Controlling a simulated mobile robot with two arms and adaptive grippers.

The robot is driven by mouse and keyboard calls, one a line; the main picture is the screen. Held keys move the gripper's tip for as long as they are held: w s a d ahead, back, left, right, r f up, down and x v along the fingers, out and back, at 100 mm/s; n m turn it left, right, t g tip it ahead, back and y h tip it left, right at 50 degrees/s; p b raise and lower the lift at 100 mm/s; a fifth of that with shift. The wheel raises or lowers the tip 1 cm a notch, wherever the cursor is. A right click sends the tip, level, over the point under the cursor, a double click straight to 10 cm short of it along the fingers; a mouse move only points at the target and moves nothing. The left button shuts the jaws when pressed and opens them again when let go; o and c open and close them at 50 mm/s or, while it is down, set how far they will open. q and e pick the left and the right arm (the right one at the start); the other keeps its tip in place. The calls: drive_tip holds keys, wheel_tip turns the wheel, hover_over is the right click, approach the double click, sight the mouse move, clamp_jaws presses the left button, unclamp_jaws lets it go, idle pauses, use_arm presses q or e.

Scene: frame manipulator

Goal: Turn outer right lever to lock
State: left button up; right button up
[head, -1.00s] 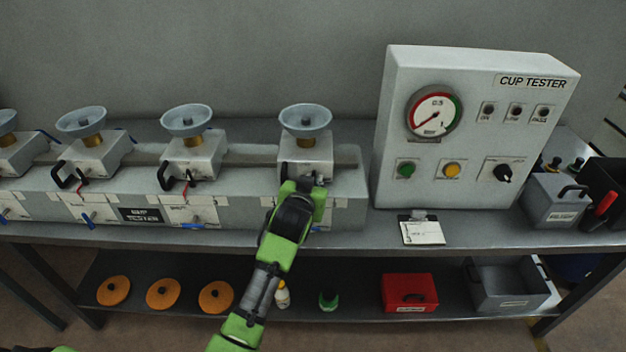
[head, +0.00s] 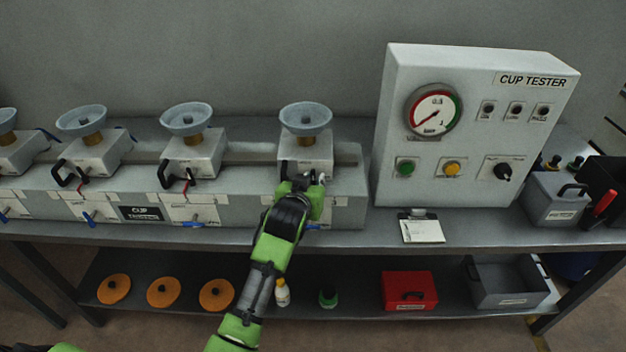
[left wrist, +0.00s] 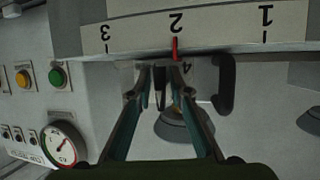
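The rightmost cup carriage (head: 305,150) is a grey block with a shallow cup (head: 305,118) on top. My left gripper (head: 308,181) is at its front face and hides much of it. A bit of a blue lever (head: 312,227) shows below my arm on the base front. In the left wrist view, the fingers (left wrist: 161,72) are apart with a narrow gap, and a thin dark part lies between them. I cannot tell if they touch it. A black handle (left wrist: 228,85) stands beside the fingers. A red pointer (left wrist: 175,48) is at 2 on the scale (left wrist: 215,28).
The cup tester panel (head: 470,125) stands close to the right of the base. Other carriages (head: 193,155) with black handles sit to the left. A clipboard (head: 421,230) lies on the bench front. A red box (head: 409,291) is on the lower shelf.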

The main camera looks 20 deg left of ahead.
use_arm(q)
drive_tip(key=v, duration=1.2)
idle(0.4)
